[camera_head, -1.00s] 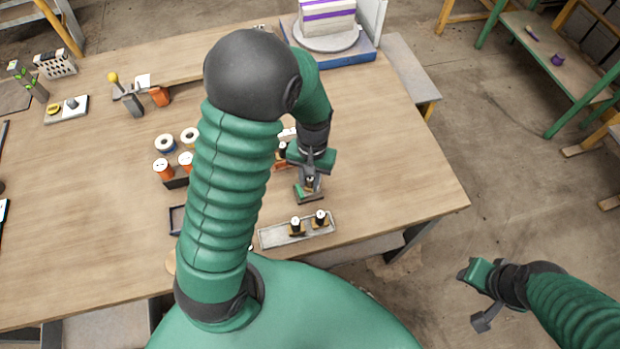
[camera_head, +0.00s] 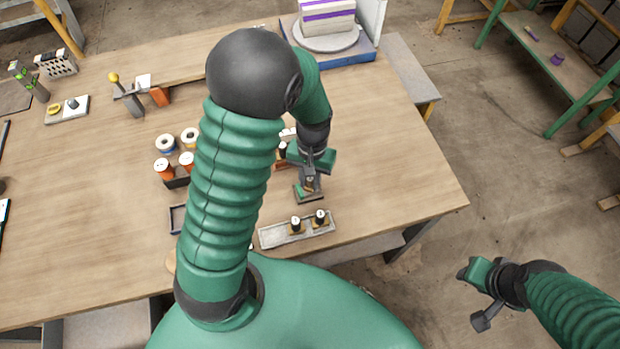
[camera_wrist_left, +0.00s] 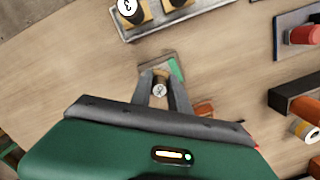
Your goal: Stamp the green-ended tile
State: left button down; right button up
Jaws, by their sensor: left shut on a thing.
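The green-ended tile (camera_head: 301,196) lies on the table in front of my left gripper. It also shows in the wrist view with its green end (camera_wrist_left: 176,69) to the right. My left gripper (camera_head: 311,180) is shut on a small stamp (camera_wrist_left: 160,90) with a round, pale, marked top. The stamp is upright over the tile; its lower end is hidden, so I cannot tell whether it touches. Two more dark stamps with white tops (camera_head: 296,222) stand in a pale tray (camera_head: 270,237) near the front edge. My right gripper (camera_head: 475,296) is open and empty, off the table's right side.
Orange-and-white cylinders (camera_head: 163,168) and ringed rolls (camera_head: 166,143) stand left of my arm. A dark small tray (camera_head: 177,218) is partly hidden by my arm. A turntable (camera_head: 328,40) bears a striped block at the back. The table's right part is clear.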

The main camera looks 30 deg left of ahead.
pick_arm(q)
jog(key=shift+r+p, duration=3.6)
jog(key=shift+f, duration=0.1)
